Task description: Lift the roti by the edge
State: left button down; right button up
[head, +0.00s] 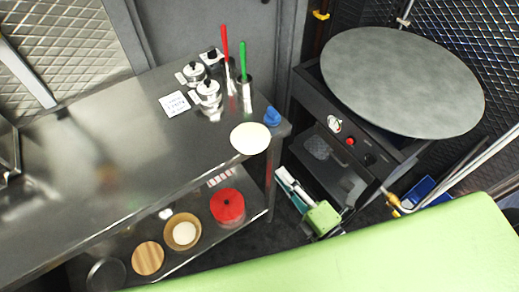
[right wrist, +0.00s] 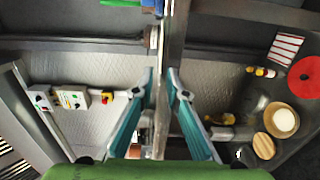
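The roti (head: 250,138) is a flat, pale round. It lies on the steel counter (head: 130,150) near its right end, close to the front edge. My right gripper (head: 292,186) has a green body and pale teal fingers. It is empty, below and to the right of the roti in the head view, beyond the counter's end and apart from the roti. The right wrist view shows its two fingers (right wrist: 161,72) spread with a gap between them. I cannot make out the roti in that view. My left gripper is not in view.
A blue object (head: 272,117) stands right beside the roti. Behind are lidded steel pots (head: 209,93), a holder with red (head: 225,45) and green (head: 243,60) handles, and a white card (head: 174,104). A large round griddle (head: 402,82) is at right. A red pot (head: 227,207) sits on the lower shelf.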

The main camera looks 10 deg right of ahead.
jog(key=b, duration=0.2)
send_near(251, 138)
jog(key=w, duration=0.2)
jog(key=shift+w+a, duration=0.65)
jog(key=shift+w, duration=0.15)
jog(key=shift+c, duration=0.6)
